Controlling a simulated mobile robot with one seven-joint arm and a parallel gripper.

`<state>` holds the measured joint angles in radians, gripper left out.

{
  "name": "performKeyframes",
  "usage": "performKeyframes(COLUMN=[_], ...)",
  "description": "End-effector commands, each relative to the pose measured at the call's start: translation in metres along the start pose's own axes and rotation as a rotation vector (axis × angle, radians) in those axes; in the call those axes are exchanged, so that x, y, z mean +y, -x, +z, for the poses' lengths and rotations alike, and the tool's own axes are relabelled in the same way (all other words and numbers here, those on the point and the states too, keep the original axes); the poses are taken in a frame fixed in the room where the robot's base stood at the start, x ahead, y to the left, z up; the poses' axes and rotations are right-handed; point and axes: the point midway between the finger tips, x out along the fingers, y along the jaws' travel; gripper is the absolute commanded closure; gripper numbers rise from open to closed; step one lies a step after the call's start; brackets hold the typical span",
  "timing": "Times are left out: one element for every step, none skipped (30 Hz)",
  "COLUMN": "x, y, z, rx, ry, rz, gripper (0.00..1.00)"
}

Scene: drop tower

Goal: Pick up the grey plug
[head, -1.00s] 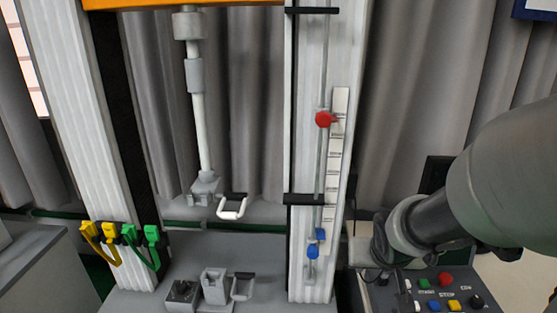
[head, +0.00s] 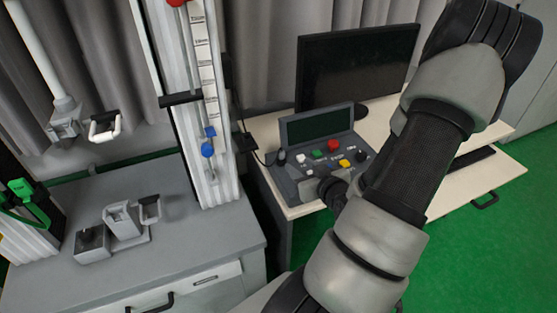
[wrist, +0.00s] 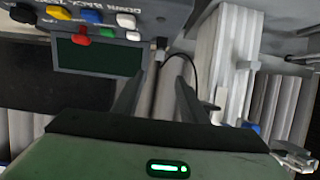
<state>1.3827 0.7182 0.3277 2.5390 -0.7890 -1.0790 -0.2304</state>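I cannot clearly make out a grey plug in either view. In the wrist view a small connector (wrist: 161,46) at the edge of the console has a thin dark cable curving from it; it is too small to tell whether it is the plug. My gripper (wrist: 158,85) shows in the wrist view with its two dark fingers apart and nothing seen between them. In the head view my arm reaches across the right side beside the control console (head: 290,181), and the fingers cannot be made out.
The console carries coloured buttons and a dark screen. A black monitor (head: 360,68) stands behind it on a pale desk. At left the drop tower column (head: 203,100) rises from a grey cabinet (head: 200,238) with grey blocks (head: 122,221) on top. Green floor lies right.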

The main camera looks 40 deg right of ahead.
Motion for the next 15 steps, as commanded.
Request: performKeyframes(x=[0.000, 0.001, 0.002, 0.002, 0.002, 0.002, 0.003, 0.003, 0.002, 0.002, 0.002, 0.002, 0.002, 0.002, 0.001], y=[-0.011, -0.012, -0.014, -0.015, -0.017, -0.019, -0.020, -0.022, -0.023, -0.025, -0.026, -0.027, -0.028, -0.029, -0.030], z=[0.008, 0.008, 0.008, 0.007, 0.007, 0.007, 0.007, 0.006, 0.006, 0.006, 0.006, 0.006, 0.006, 0.006, 0.006], rx=[0.004, 0.005, 0.007, 0.007, 0.008, 0.008, 0.008, 0.008, 0.008, 0.007, 0.008, 0.006, 0.005, 0.006, 0.004], ry=[0.006, 0.005, 0.004, 0.005, 0.003, 0.003, 0.003, 0.002, 0.003, 0.002, 0.003, 0.002, 0.003, 0.003, 0.003], rz=[-0.001, -0.001, -0.001, -0.002, -0.003, -0.003, -0.003, -0.004, -0.004, -0.004, -0.003, -0.003, -0.002, -0.002, -0.001], gripper=[0.61, 0.61, 0.61, 0.61, 0.61, 0.61, 0.61, 0.61, 0.61, 0.61, 0.61, 0.61, 0.61, 0.61, 0.61])
